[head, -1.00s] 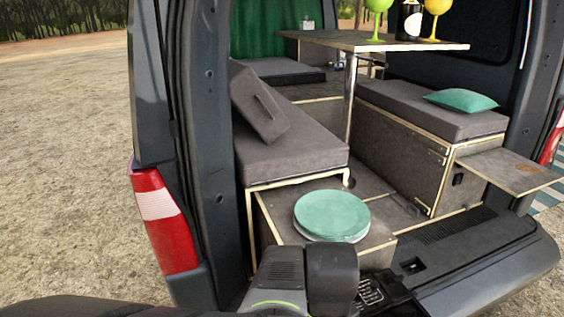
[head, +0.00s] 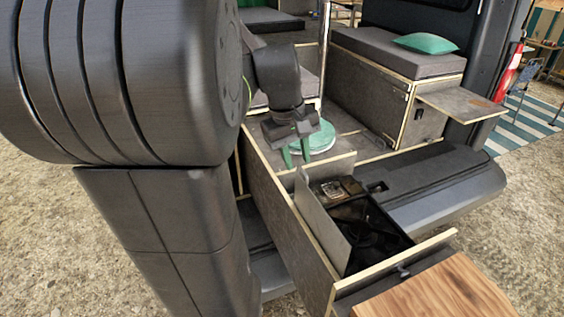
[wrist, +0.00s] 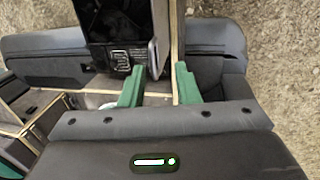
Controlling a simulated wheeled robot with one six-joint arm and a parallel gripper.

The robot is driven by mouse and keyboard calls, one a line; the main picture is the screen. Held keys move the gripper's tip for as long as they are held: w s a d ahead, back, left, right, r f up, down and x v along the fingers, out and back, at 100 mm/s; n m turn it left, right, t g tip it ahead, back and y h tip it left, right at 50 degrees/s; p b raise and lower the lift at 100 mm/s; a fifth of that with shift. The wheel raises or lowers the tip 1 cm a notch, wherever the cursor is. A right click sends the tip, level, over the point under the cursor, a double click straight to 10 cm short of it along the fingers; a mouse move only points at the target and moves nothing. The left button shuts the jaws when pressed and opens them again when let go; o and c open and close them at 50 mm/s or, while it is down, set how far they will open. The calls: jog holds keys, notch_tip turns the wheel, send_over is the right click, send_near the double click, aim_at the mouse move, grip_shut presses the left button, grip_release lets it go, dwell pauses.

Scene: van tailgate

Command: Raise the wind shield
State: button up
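The wind shield (head: 322,228) looks like a thin grey panel, standing roughly upright along the left side of the black stove (head: 375,228) in the pulled-out drawer (head: 290,215). In the wrist view it seems to be the thin grey edge (wrist: 155,52) beside the dark stove (wrist: 112,25). My gripper (head: 296,158) is above the drawer's inner end, near the shield's far end, with its green fingers pointing down. In the wrist view my gripper (wrist: 158,82) has its fingers apart; the shield's edge and drawer wall show beyond them. I see no contact.
A green plate (head: 322,138) lies just behind my gripper. A wooden top (head: 435,292) stands by the drawer's outer end. A bench (head: 400,85) with a green cushion (head: 425,42) and a side shelf (head: 462,103) are at the right.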

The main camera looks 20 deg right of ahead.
aim_at(303, 188)
jog(key=f, duration=0.2)
jog(key=d+f, duration=0.1)
jog(key=f, duration=0.5)
jog(key=shift+d+f, duration=0.2)
jog(key=shift+d, duration=0.1)
